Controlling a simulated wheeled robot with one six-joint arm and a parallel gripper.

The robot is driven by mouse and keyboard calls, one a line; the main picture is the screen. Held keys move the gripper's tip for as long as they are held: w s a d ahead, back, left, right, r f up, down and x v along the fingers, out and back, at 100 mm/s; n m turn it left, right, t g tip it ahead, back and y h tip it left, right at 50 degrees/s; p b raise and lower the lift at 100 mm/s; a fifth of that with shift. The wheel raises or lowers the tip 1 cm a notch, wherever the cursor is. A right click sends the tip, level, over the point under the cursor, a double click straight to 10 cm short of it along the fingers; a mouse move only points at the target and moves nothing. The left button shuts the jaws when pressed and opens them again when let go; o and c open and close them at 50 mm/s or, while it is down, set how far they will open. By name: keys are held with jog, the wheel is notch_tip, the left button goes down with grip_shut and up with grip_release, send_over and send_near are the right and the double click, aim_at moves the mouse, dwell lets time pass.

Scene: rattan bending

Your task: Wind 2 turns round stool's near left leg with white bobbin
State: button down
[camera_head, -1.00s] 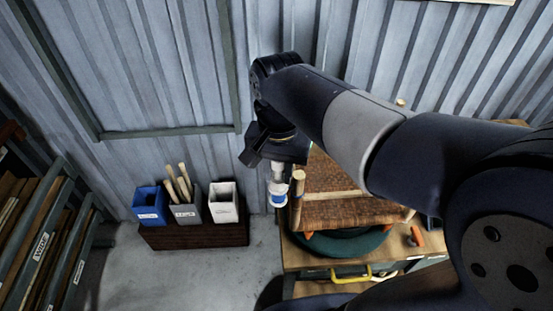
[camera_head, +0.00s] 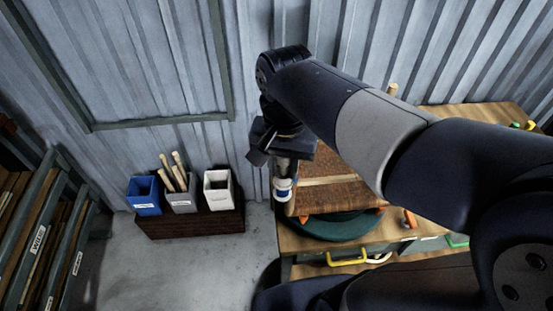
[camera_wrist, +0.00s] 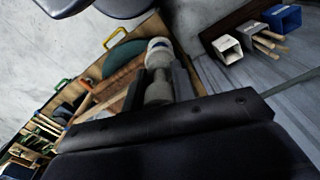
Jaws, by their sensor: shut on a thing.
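My gripper (camera_head: 286,168) is shut on the white bobbin (camera_head: 283,190), which has a blue band and hangs below the jaws. In the wrist view the bobbin (camera_wrist: 158,48) sticks out beyond my gripper (camera_wrist: 160,82). The wooden stool (camera_head: 338,195) with brown woven panels stands on a dark green turntable (camera_head: 338,230), partly hidden by my arm. The bobbin is at the stool's left side and overlaps the near left leg, which is mostly hidden. I cannot tell whether they touch, nor see any strand wound round the leg.
The workbench (camera_head: 300,243) has yellow (camera_head: 347,258) and green handles at its front. Blue (camera_head: 144,196), grey (camera_head: 181,200) and white bins (camera_head: 218,191) stand on a dark box at left. A rack (camera_head: 45,235) stands at far left. The floor between is clear.

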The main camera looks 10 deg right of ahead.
jog(key=shift+s+d, duration=0.1)
jog(key=shift+d, duration=0.15)
jog(key=shift+r, duration=5.5)
